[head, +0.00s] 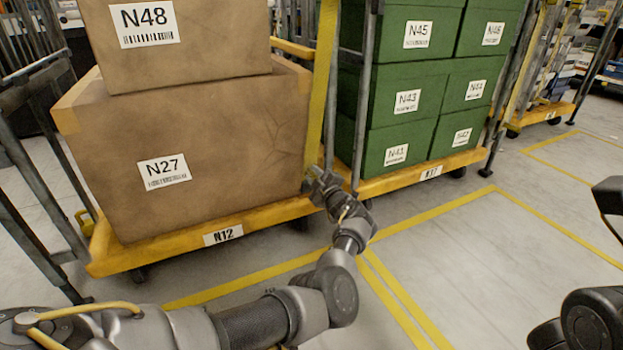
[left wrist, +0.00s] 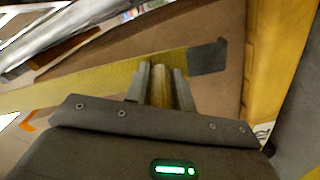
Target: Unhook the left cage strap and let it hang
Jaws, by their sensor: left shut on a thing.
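The yellow cage strap (head: 321,90) runs down the right edge of the left cage, marked N12, beside the big boxes. My left gripper (head: 321,187) is at the strap's lower end, just above the yellow base (head: 265,222), and is shut on it. In the left wrist view the strap (left wrist: 90,84) runs across to a dark end piece (left wrist: 208,57) close to a yellow part. The two fingers (left wrist: 161,88) stand on either side of a yellowish piece. Whether the end is still hooked cannot be told.
Brown boxes N27 (head: 220,130) and N48 (head: 190,55) are stacked on the left cage. The cage N37 with green boxes (head: 405,70) stands close on the right. Grey floor with yellow lines (head: 480,240) is free in front.

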